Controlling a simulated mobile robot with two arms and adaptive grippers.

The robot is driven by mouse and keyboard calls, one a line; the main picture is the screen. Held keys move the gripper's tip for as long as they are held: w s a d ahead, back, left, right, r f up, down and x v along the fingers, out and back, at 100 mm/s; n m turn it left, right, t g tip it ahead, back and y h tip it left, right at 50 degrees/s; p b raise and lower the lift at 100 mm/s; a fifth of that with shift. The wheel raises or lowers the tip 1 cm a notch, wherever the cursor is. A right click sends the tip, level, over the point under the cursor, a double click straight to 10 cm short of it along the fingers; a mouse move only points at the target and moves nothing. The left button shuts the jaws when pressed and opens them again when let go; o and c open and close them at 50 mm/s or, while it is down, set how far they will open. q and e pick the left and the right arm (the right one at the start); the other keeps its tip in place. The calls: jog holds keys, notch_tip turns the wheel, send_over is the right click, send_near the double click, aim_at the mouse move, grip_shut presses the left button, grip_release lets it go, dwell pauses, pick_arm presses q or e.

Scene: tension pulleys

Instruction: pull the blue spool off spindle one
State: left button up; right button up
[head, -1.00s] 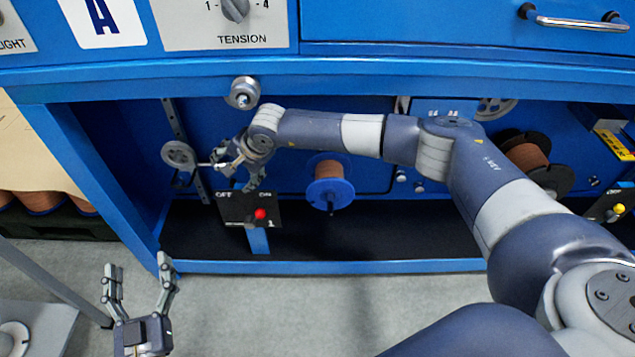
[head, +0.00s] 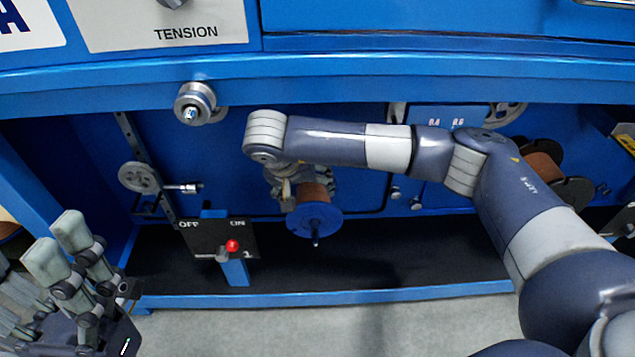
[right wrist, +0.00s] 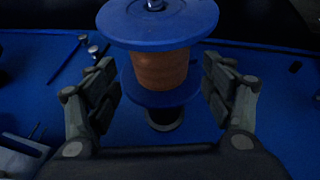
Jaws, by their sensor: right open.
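The blue spool (head: 314,219), with copper-coloured winding between its flanges, sits on a spindle whose tip sticks out in front. It also shows upright in the middle of the right wrist view (right wrist: 160,25). My right gripper (right wrist: 160,88) is open, with one finger on each side of the spool at the height of the winding and rear flange. Gaps show between both fingers and the spool. In the head view the right gripper (head: 292,187) is partly hidden behind its own wrist and the spool. My left gripper (head: 58,243) is empty and open at the lower left.
A switch plate (head: 205,240) marked OFF, ON and 1, with a red knob, stands left of the spool. A grey pulley (head: 138,177) is at the left, and a metal roller (head: 194,104) above. A dark-flanged spool (head: 572,193) is at the right.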

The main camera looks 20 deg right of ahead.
aim_at(310, 194)
jog(key=b+x, duration=0.2)
jog(key=x, duration=0.5)
jog(key=shift+f+b, duration=0.15)
jog(key=shift+b, duration=0.25)
jog(key=shift+c, duration=0.6)
grip_shut()
